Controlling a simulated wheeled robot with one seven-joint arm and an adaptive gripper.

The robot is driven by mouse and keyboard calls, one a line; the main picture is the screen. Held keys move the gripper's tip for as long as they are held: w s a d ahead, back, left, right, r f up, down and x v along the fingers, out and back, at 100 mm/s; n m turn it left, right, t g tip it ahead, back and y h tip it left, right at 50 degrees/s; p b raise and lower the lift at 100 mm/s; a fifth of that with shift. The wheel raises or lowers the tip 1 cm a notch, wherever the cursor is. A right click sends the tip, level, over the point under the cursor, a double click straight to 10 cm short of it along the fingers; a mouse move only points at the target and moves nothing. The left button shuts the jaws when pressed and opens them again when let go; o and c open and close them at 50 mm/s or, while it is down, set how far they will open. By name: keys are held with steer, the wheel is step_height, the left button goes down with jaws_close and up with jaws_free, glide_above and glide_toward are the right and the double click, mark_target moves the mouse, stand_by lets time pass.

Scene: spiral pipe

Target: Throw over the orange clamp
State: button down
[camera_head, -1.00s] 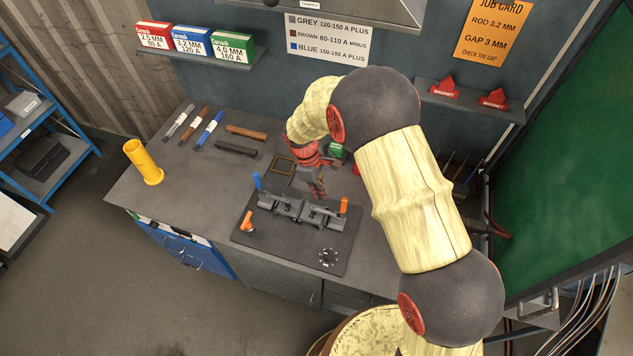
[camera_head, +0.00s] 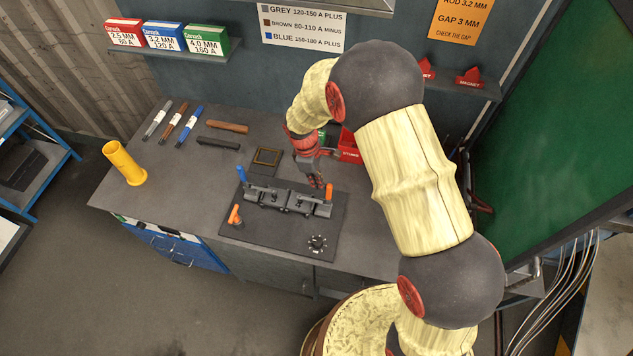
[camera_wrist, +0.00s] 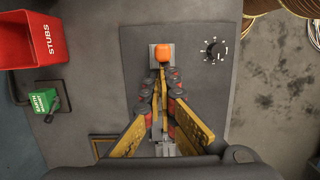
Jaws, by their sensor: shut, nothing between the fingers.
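The fixture on the dark plate (camera_head: 325,228) has two orange handles. The right orange clamp handle (camera_head: 329,193) stands upright at the fixture's right end. The other orange handle (camera_head: 235,215) is at the front left and leans over. A blue handle (camera_head: 241,174) stands at the back left. My gripper (camera_head: 317,183) is low, just beside the upright orange handle. In the wrist view my gripper (camera_wrist: 161,70) is shut and empty, its tips just short of the orange handle (camera_wrist: 163,53). I cannot tell whether they touch. The fingers cover part of the fixture.
A round dial (camera_head: 317,243) lies on the plate's front right. A red stubs bin (camera_wrist: 30,35) and a green item (camera_wrist: 46,98) are beside the plate. A square frame (camera_head: 266,157), rods (camera_head: 180,124) and a yellow cup (camera_head: 127,165) are on the bench. The front left bench is clear.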

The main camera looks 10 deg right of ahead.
mark_target(328, 184)
steer(key=shift+s+d+y, duration=0.25)
steer(key=shift+d+y, duration=0.15)
steer(key=shift+s+d+r+t+y, duration=0.1)
steer(key=shift+s+d+t+y, duration=0.15)
steer(key=shift+d+y, duration=0.25)
steer(key=shift+s+d+r+t+y, duration=0.1)
steer(key=shift+d+t+y, duration=0.2)
steer(key=shift+d, duration=0.25)
steer(key=s+d+f+y+b, duration=0.1)
steer(key=s+d+f+b, duration=0.1)
steer(key=d+b, duration=0.3)
steer(key=s+d+f+y+b, duration=0.1)
steer(key=d+f+b, duration=0.3)
steer(key=b, duration=1)
steer(key=shift+s+d+f+t+y, duration=0.3)
steer(key=shift+s+d+t, duration=0.15)
steer(key=shift+s+d, duration=0.35)
steer(key=shift+s+f+b, duration=0.1)
steer(key=shift+f+b, duration=0.1)
steer(key=shift+b, duration=0.1)
steer(key=shift+d, duration=0.1)
steer(key=v, duration=1.2)
steer(key=shift+r, duration=0.25)
